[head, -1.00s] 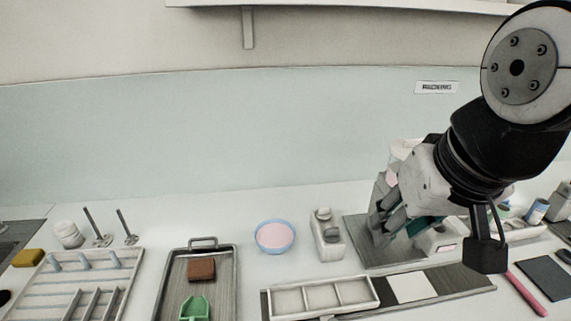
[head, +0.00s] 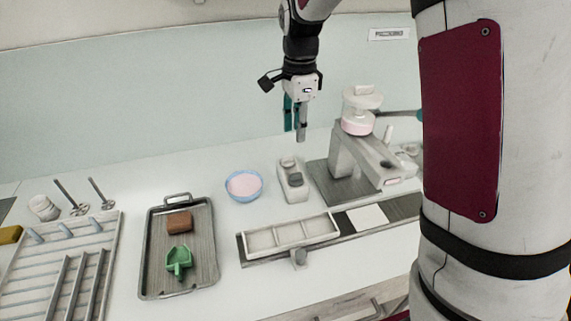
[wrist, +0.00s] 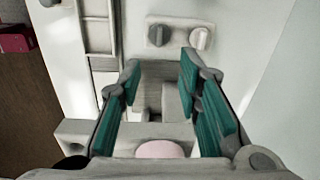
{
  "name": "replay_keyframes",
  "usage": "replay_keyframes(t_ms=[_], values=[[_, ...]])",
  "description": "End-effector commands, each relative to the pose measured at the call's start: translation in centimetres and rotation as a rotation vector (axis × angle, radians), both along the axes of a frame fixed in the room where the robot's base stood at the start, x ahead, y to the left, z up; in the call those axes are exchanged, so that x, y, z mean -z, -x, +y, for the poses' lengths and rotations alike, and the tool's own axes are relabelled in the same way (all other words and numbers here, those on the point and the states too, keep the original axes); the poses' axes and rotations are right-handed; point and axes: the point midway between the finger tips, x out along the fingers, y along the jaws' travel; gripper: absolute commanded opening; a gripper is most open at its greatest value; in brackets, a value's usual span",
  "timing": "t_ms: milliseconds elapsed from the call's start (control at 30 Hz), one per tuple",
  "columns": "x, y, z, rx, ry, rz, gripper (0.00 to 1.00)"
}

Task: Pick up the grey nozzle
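A white holder block (head: 294,193) stands on the counter between the blue bowl and the press-like machine, with two small knob-shaped nozzles on it. The front one looks the greyer, so I take it as the grey nozzle (head: 295,179); the back one (head: 288,162) looks lighter. My gripper (head: 294,132) hangs above and behind the holder, fingers downward. In the wrist view my gripper (wrist: 160,66) is open and empty, with its teal pads apart.
The machine (head: 352,152) with a pink-filled hopper (head: 358,125) stands close right of the holder. A blue bowl (head: 231,194) is at its left. A compartment tray (head: 262,243) lies in front. A dark tray (head: 153,258) holds a brown block (head: 179,223) and green scoop (head: 178,261).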

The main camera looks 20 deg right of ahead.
Motion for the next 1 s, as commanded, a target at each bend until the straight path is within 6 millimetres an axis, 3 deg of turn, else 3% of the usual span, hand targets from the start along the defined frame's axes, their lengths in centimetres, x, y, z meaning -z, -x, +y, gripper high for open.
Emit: replay_keyframes(t_ms=[267,600,1000], values=[[2.7,-0.7,0.0,0.069,0.004,0.023,0.32],[8.6,-0.6,0.0,0.067,0.003,0.022,0.32],[12.0,-0.1,-0.3,0.066,0.003,0.023,0.32]])
